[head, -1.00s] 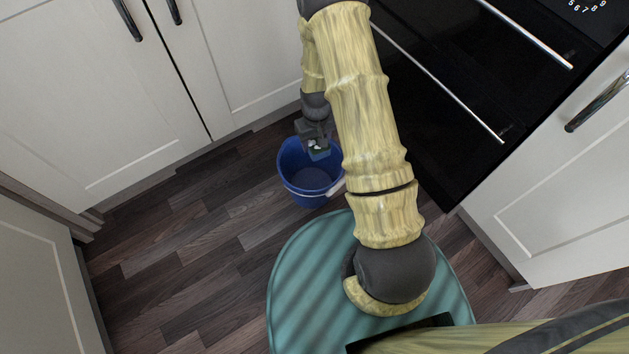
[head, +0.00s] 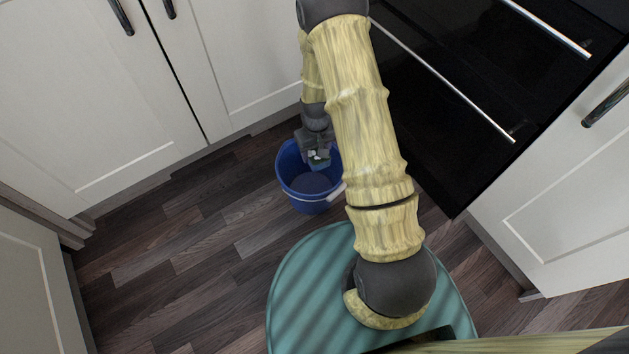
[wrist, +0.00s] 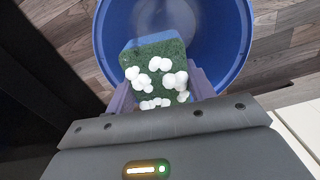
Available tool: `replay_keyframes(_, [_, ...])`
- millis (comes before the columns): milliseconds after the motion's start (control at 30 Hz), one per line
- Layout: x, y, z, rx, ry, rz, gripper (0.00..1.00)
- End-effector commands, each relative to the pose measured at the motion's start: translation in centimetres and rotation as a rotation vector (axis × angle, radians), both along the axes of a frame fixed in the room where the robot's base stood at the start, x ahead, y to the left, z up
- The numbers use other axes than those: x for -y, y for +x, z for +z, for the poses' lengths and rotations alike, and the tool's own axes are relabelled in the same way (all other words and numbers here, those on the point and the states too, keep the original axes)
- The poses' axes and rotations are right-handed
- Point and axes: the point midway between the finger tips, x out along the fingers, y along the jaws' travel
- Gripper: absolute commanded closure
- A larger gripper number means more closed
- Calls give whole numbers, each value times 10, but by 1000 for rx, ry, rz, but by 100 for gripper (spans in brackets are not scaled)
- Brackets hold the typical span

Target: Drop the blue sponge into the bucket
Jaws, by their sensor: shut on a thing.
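The blue bucket (head: 309,199) stands on the floor between the cabinets and the oven, its white handle grip at its right side. My gripper (head: 318,158) is over the bucket's opening, toward its far side, and is shut on the blue sponge (head: 321,165). In the wrist view, the sponge (wrist: 156,66) shows a dark green face with white foam blobs and a blue edge, held between the fingers of my gripper (wrist: 162,88). The bucket (wrist: 239,50) lies beyond it and its rim surrounds the sponge in that view. The exact height of the sponge relative to the rim is unclear.
White cabinets (head: 92,95) stand behind and to the left of the bucket. A black oven (head: 440,115) with metal handles is on the right. Dark wooden floor (head: 170,260) is clear at the left. Another white cabinet (head: 560,225) is at the right.

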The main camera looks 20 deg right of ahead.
Motion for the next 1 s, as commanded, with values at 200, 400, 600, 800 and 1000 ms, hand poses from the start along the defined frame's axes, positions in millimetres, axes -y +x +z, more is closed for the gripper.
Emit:
replay_keyframes(200, [0, 0, -24, 0, 0, 0, 71])
replay_keyframes(400, [0, 0, -27, 0, 0, -1, 71])
replay_keyframes(600, [0, 0, -26, 0, 0, -1, 71])
replay_keyframes(800, [0, 0, -26, 0, 0, -1, 21])
replay_keyframes(1000, [0, 0, -27, 0, 0, -1, 21])
